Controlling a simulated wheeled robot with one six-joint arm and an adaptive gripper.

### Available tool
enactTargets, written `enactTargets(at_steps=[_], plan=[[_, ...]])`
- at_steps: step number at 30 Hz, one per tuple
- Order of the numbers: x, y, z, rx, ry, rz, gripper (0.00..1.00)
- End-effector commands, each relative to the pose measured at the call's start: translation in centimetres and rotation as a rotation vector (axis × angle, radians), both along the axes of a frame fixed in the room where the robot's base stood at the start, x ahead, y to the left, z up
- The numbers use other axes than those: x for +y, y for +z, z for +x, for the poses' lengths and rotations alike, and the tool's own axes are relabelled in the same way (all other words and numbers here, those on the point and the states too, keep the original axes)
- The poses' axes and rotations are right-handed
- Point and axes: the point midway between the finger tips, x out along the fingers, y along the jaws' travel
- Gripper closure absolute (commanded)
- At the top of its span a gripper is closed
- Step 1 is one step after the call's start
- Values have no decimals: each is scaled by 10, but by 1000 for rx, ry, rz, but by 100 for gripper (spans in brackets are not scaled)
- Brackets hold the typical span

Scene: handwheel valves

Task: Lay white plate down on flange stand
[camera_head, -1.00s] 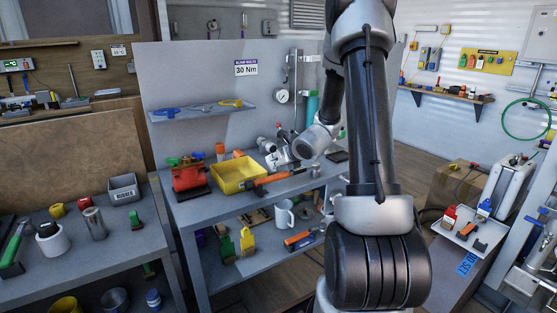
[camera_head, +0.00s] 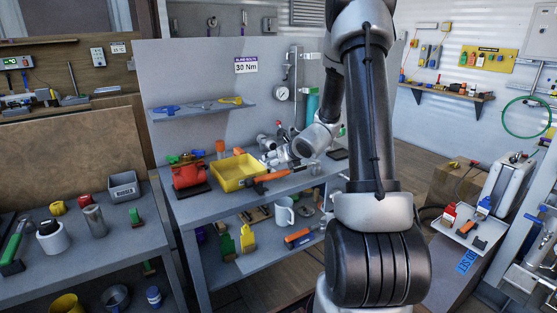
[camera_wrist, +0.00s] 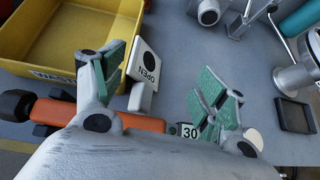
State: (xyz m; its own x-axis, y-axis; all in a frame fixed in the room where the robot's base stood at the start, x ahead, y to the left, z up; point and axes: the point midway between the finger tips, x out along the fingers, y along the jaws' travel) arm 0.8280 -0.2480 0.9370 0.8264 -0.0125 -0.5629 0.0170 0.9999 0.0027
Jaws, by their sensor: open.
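In the wrist view a white plate (camera_wrist: 149,60) marked OPEN, with a black dot, stands beside my gripper's left finger, close to the yellow tray. I cannot tell whether the left finger touches the plate. A round grey metal piece (camera_wrist: 297,80) at the right edge may be the flange stand; it is partly cut off and bears no plate that I can see. In the head view my gripper (camera_head: 277,157) is small above the bench, and the plate cannot be made out there.
A yellow tray (camera_head: 262,169) stands left of my gripper. An orange-handled tool (camera_head: 270,178) lies in front of it, also in the wrist view (camera_wrist: 140,122). A red valve (camera_head: 187,176) stands farther left. A dark shallow tray (camera_wrist: 296,115) lies at the right.

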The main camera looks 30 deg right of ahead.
Motion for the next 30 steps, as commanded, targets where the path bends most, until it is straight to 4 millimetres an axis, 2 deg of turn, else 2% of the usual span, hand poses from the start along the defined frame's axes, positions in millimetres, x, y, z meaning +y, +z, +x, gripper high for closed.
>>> enactTargets(at_steps=[8,24,30], plan=[[0,4,0,-1,1,-1,27],[1,62,1,-2,3,-2,27],[0,70,0,0,0,0,27]])
